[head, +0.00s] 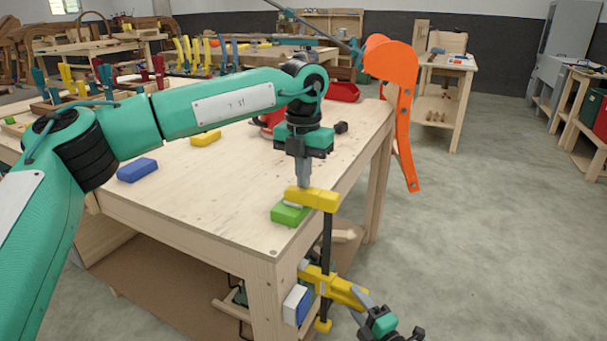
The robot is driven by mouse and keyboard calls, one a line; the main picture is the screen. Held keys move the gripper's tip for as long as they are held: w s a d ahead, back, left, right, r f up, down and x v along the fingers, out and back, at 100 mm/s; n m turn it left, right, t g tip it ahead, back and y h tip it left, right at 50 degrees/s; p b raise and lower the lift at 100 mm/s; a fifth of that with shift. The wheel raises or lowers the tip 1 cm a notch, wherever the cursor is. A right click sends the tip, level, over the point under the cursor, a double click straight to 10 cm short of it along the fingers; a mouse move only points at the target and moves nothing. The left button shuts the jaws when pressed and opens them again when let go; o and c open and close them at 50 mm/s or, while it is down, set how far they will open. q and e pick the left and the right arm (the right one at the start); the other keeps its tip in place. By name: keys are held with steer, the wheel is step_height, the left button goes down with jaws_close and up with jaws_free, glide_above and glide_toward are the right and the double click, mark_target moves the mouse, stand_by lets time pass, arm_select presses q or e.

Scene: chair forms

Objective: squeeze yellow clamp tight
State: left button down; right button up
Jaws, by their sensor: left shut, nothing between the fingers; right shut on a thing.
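The yellow clamp (327,252) stands upright at the near right corner of the workbench, with a dark vertical bar. Its yellow upper jaw (315,197) lies over a green block (289,213) on the bench top. Its yellow lower jaw (322,279) is below the top, beside the bench leg. My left gripper (304,182) is shut and empty, pointing down with its fingertips at the upper jaw; whether they touch it I cannot tell. My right gripper (361,298) is shut on the lower part of the clamp, at its yellow end; the exact grip is partly hidden.
The workbench (215,185) carries a blue block (138,170), a yellow block (206,138) and a red tray (343,92). A blue and white block (297,305) is at the bench leg. A large orange piece (391,62) stands at the right edge.

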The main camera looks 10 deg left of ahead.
arm_select(q)
steer(key=shift+s+f, duration=0.15)
steer(key=shift+f, duration=0.25)
arm_select(e)
steer(key=shift+r, duration=2.05)
steer(key=o, duration=1.2)
steer(key=shift+o, duration=0.2)
steer(key=shift+r, duration=0.45)
steer(key=shift+a, duration=0.15)
arm_select(q)
steer(key=shift+r, duration=0.1)
arm_select(e)
steer(key=shift+w+a+f, duration=0.1)
steer(key=shift+w+a, duration=0.35)
steer(key=shift+a, duration=0.05)
